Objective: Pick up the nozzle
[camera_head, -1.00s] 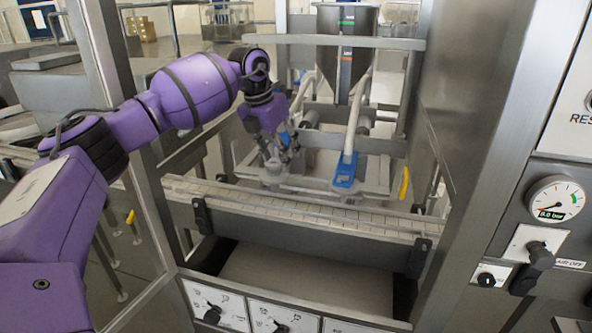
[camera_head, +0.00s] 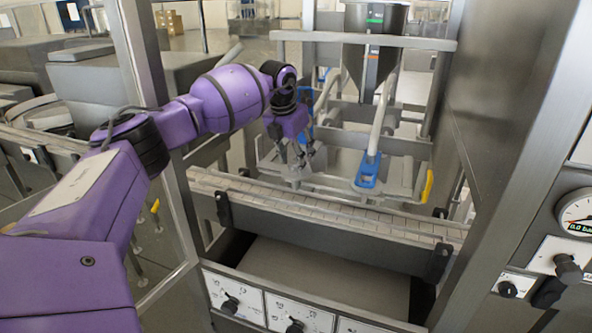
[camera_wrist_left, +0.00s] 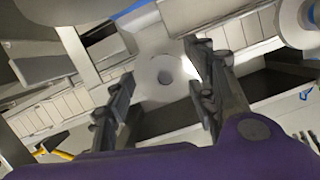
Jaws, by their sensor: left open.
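A round pale-grey piece with a dark hole in its middle, which looks like the nozzle (camera_wrist_left: 165,80), shows between my fingers in the left wrist view. In the head view, a small grey piece (camera_head: 292,172) sits just below my left gripper (camera_head: 297,155), over the conveyor's far side. My left gripper (camera_wrist_left: 165,95) is open, with one finger on each side of the round piece in the wrist view. I cannot tell whether the fingers touch it. My right gripper is not in view.
A blue fitting (camera_head: 368,170) on a pale hose hangs right of my gripper, below a steel hopper (camera_head: 375,50). The conveyor (camera_head: 330,212) with side rails runs in front. A yellow handle (camera_head: 427,187) and a steel frame post stand to the right.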

